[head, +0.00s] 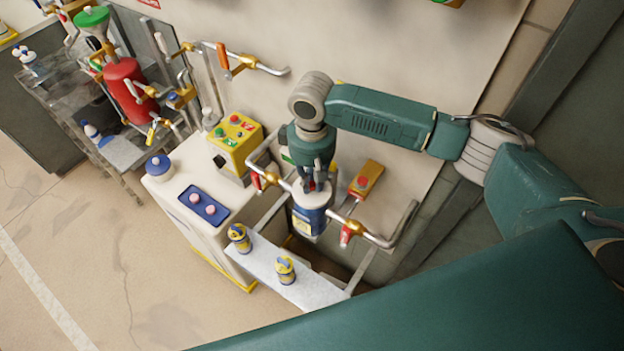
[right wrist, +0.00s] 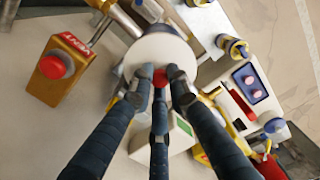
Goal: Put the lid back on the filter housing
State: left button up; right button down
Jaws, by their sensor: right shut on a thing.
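The filter housing (head: 308,221) is a blue cylinder with a pale label, set in the metal pipework at the wall. The lid (head: 314,198) is a pale round disc directly over the housing's top; in the right wrist view it is a white disc (right wrist: 160,50) with a red knob (right wrist: 160,76). My right gripper (head: 317,184) points down over the lid. In the right wrist view my right gripper's fingers (right wrist: 160,88) are closed around the red knob. Whether the lid touches the rim all round I cannot tell. My left gripper is not in view.
Red-handled valves (head: 268,179) and pipes flank the housing. An orange box with a red button (head: 366,180) is on the wall at right. A pale shelf in front holds two yellow-and-blue canisters (head: 285,270). A yellow control box (head: 236,143) stands left on a white cabinet.

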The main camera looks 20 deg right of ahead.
jog(key=shift+f+p, duration=0.15)
jog(key=shift+p, duration=0.9)
dwell(0.9)
jog(key=c, duration=1.1)
grip_release()
jog(key=shift+r+p, duration=0.85)
jog(key=shift+r, duration=2.6)
